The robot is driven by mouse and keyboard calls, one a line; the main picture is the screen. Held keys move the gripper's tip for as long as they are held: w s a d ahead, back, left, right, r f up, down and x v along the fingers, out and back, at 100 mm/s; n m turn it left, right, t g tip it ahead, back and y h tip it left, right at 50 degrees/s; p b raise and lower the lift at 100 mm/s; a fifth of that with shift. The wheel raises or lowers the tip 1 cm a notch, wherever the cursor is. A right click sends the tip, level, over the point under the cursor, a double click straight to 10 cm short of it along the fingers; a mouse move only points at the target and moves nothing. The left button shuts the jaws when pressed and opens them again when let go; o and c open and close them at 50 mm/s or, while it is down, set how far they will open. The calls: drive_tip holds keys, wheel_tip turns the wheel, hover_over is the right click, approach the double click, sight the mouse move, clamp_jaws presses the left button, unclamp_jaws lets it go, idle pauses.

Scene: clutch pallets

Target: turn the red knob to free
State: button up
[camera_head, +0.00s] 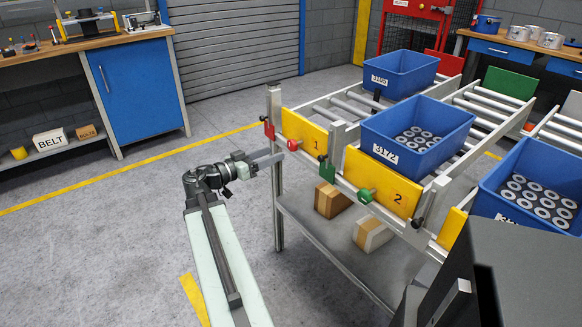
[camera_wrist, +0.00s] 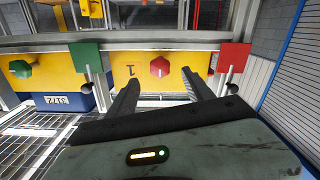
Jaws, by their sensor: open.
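The red knob (camera_head: 293,145) sits on the yellow panel marked 1 (camera_head: 304,130) at the near end of a roller lane. In the wrist view the knob (camera_wrist: 159,67) is a red hexagon beside an upside-down 1. My gripper (camera_head: 268,160) is just left of the panel in the head view, reaching towards the knob. In the wrist view my gripper (camera_wrist: 162,88) is open, its two fingers apart and nothing between them. The knob shows beyond the tips, roughly between them; I cannot tell the exact gap. A red tab (camera_head: 268,128) and a green tab (camera_head: 329,171) flank the panel.
A green knob (camera_head: 366,195) is on the neighbouring yellow panel 2 (camera_head: 382,180). Blue bins (camera_head: 410,160) stand on the rollers. A metal post (camera_head: 276,200) and a lower shelf with boxes (camera_head: 332,200) are close to my gripper. The floor at left (camera_head: 110,240) is clear.

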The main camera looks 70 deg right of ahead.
sight(290, 147)
drive_tip(key=x, duration=0.8)
drive_tip(key=shift+s+r, duration=0.1)
drive_tip(key=shift+r, duration=0.05)
